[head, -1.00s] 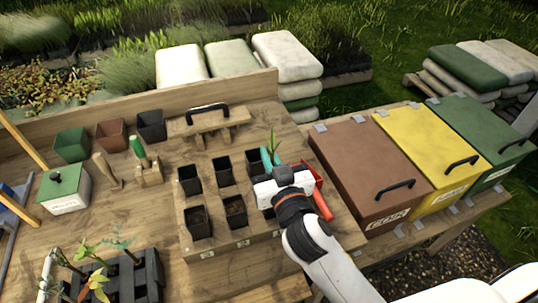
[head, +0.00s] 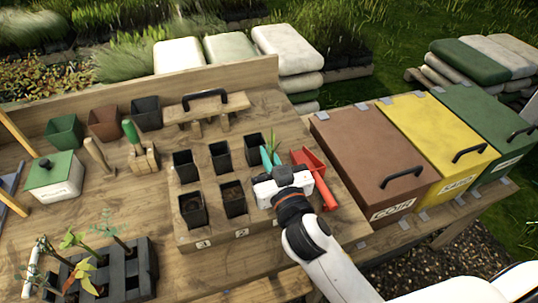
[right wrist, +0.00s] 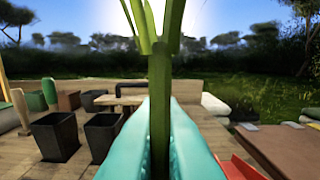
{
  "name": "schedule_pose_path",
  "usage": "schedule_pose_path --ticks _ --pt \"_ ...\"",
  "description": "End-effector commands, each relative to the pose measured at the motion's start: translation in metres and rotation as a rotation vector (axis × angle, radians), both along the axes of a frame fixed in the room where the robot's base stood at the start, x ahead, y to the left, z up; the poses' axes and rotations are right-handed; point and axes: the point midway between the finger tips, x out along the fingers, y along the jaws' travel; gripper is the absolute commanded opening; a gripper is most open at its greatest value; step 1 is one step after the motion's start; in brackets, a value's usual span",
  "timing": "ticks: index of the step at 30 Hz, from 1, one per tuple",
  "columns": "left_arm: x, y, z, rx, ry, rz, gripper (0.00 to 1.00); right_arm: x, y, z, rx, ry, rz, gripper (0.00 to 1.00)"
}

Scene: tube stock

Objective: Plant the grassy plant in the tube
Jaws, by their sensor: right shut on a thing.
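The grassy plant (head: 274,142) is a thin green stem with narrow upright leaves. My right gripper (head: 269,160) is shut on its stem with teal fingers; the right wrist view shows the stem (right wrist: 159,100) upright between the teal fingertips (right wrist: 160,135). The held plant is over the right end of a wooden rack (head: 215,240). Black square tubes stand in it in two rows, such as the front left tube (head: 193,209) and the front middle tube (head: 234,198), both with dark fill. The gripper covers the front right position. The stem's lower end is hidden. My left gripper is out of view.
A red scoop (head: 318,180) lies just right of the gripper. Brown (head: 365,155), yellow (head: 430,135) and green bins stand further right. A black seedling tray (head: 140,270) is at the front left. A wooden tool stand (head: 205,112) is behind the rack.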

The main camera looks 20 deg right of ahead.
Motion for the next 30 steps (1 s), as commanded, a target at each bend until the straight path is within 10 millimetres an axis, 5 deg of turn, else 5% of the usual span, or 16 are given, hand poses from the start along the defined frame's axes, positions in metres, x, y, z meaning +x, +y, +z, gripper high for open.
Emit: schedule_pose_path --ticks 30 --pt "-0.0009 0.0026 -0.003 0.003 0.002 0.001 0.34 -0.0001 0.0 -0.0042 0.0 0.0 0.0 0.0"
